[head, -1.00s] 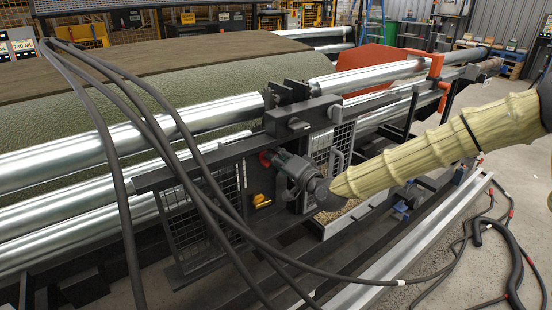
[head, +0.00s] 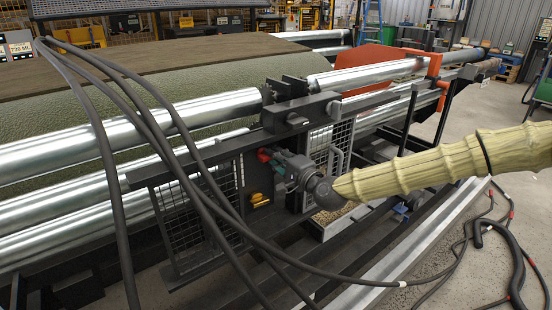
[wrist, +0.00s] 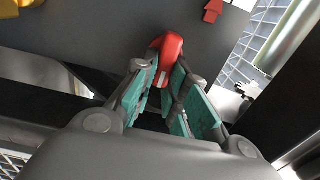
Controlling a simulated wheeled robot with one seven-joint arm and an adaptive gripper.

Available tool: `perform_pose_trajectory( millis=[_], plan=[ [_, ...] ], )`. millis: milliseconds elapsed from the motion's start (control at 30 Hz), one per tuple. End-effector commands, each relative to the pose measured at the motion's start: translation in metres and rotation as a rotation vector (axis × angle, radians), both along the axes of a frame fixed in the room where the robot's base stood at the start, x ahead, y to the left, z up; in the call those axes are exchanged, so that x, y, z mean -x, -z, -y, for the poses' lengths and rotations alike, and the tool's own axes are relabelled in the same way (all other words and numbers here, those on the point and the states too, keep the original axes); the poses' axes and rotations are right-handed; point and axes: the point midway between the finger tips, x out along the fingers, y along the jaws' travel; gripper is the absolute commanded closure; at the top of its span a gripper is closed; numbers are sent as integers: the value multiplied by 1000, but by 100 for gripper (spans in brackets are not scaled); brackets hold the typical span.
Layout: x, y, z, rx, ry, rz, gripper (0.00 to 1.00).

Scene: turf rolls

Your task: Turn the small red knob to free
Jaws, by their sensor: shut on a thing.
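The small red knob (wrist: 169,56) is at the top middle of the wrist view, on a dark grey panel (wrist: 100,35). My gripper (wrist: 164,78) is shut on the knob, with its teal-padded fingers on either side of it. A red arrow mark (wrist: 212,10) is on the panel to the right of the knob. In the head view the knob (head: 264,155) shows as a small red spot at the tip of my gripper (head: 272,160). My gripper partly hides it there.
A yellow knob (head: 259,199) sits lower on the frame, left of my gripper. Dark hoses (head: 190,150) hang across the front of the machine. Wire mesh panels (head: 180,212) and shiny rollers (head: 100,145) are close by. Open floor lies to the right.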

Motion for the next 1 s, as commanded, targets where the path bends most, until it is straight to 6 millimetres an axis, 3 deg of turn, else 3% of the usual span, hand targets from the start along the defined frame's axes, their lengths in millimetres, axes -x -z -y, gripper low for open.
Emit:
perform_pose_trajectory(
  millis=[367, 400, 500, 833, 1000],
  plan=[
    [-1, 0, 2, -4, 4, -2, 100],
    [-1, 0, 2, -4, 4, -2, 78],
    [-1, 0, 1, -4, 3, -2, 64],
    [1, 0, 1, -2, 0, -2, 64],
    [12, 0, 9, -3, 1, -2, 64]
  ],
)
